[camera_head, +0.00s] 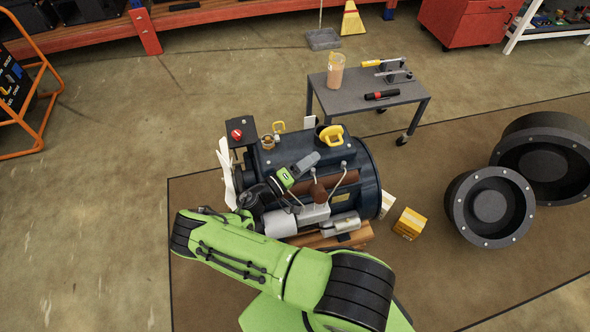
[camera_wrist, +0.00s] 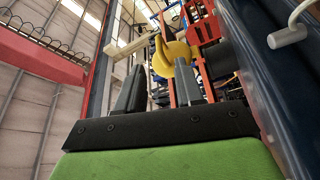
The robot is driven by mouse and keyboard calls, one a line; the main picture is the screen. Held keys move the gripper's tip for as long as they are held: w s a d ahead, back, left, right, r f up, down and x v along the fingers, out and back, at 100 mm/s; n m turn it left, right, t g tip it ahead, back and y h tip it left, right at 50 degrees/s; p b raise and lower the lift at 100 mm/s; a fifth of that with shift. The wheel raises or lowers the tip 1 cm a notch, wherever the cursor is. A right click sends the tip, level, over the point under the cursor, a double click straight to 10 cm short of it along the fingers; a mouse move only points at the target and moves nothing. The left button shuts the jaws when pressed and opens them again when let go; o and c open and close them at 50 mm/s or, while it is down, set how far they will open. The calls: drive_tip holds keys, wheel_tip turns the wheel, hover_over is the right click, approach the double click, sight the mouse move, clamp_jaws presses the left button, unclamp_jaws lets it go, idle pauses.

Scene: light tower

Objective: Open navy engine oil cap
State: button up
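The navy engine (camera_head: 362,178) lies on a wooden support in the head view. A large yellow cap with a loop handle (camera_head: 332,136) sits on its top. A smaller yellow loop (camera_head: 278,128) stands to its left, by a brass-coloured fitting (camera_head: 268,143). My gripper (camera_head: 312,158) is over the engine's near side, just below and left of the large yellow cap in the picture. In the wrist view my gripper (camera_wrist: 160,85) has its two grey fingers apart with nothing held. A yellow part (camera_wrist: 172,57) shows beyond the fingertips; I cannot tell whether they touch.
A grey cart (camera_head: 365,97) with a jar and tools stands behind the engine. A yellow box (camera_head: 409,223) lies on the floor at right, near large black round parts (camera_head: 491,205). A red knob (camera_head: 237,134) and hoses crowd the engine.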

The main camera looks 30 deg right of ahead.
drive_tip(key=a+f, duration=0.1)
drive_tip(key=a, duration=0.6)
drive_tip(key=shift+s, duration=0.3)
drive_tip(key=shift+r, duration=0.1)
drive_tip(key=s+a+r+m+g+y+p, duration=0.1)
drive_tip(key=s+a+r+y+p, duration=0.15)
drive_tip(key=r+y, duration=0.75)
drive_tip(key=s+a+r+m+g+y+p, duration=0.15)
drive_tip(key=s+r+y+p, duration=0.35)
drive_tip(key=r, duration=1)
drive_tip(key=s+a+r+n+t+y+p, duration=0.1)
drive_tip(key=s+a+r+n+t+y, duration=0.1)
drive_tip(key=s+r, duration=0.4)
drive_tip(key=s+a+r+n+t+y+p, duration=0.1)
drive_tip(key=s+a+r+n+t+y, duration=0.1)
drive_tip(key=s+r, duration=0.4)
wheel_tip(320, 180, up, 2)
drive_tip(key=shift+s+a+n+t+y, duration=0.15)
drive_tip(key=shift+a+n+t+y, duration=0.15)
drive_tip(key=shift+a+n+t, duration=0.65)
